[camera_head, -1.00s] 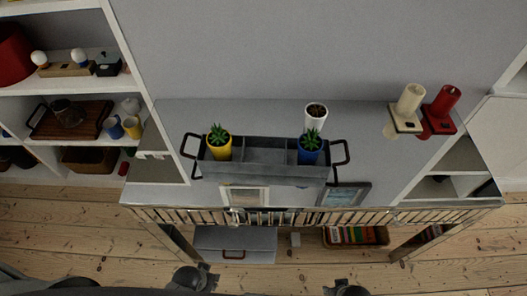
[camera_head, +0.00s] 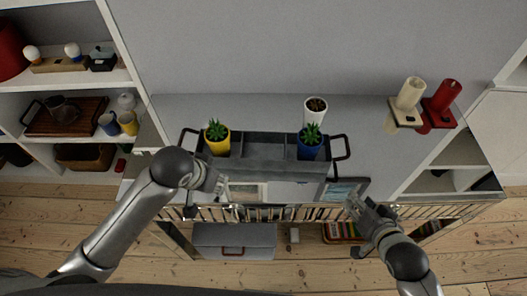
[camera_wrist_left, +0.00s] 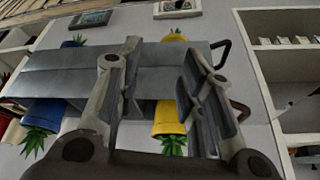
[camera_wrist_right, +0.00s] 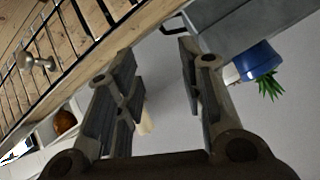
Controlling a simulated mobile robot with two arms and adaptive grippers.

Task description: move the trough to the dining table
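The grey metal trough (camera_head: 263,148) stands on the grey top of a sideboard, with a dark loop handle at each end. A yellow pot (camera_head: 217,139) with a succulent is at its left end and a blue pot (camera_head: 310,143) with one at its right. My left gripper (camera_head: 222,190) is open and empty in front of the trough's left part; the left wrist view shows its spread fingers (camera_wrist_left: 155,85) with the trough beyond. My right gripper (camera_head: 358,203) is open and empty in front of the right handle; the right wrist view shows the trough's end (camera_wrist_right: 235,30). No dining table shows.
A white pot (camera_head: 316,108) stands behind the trough. Picture frames (camera_head: 343,191) lie in front of the trough. A railing (camera_head: 290,214) runs along the front edge. Shelves (camera_head: 70,82) stand at left.

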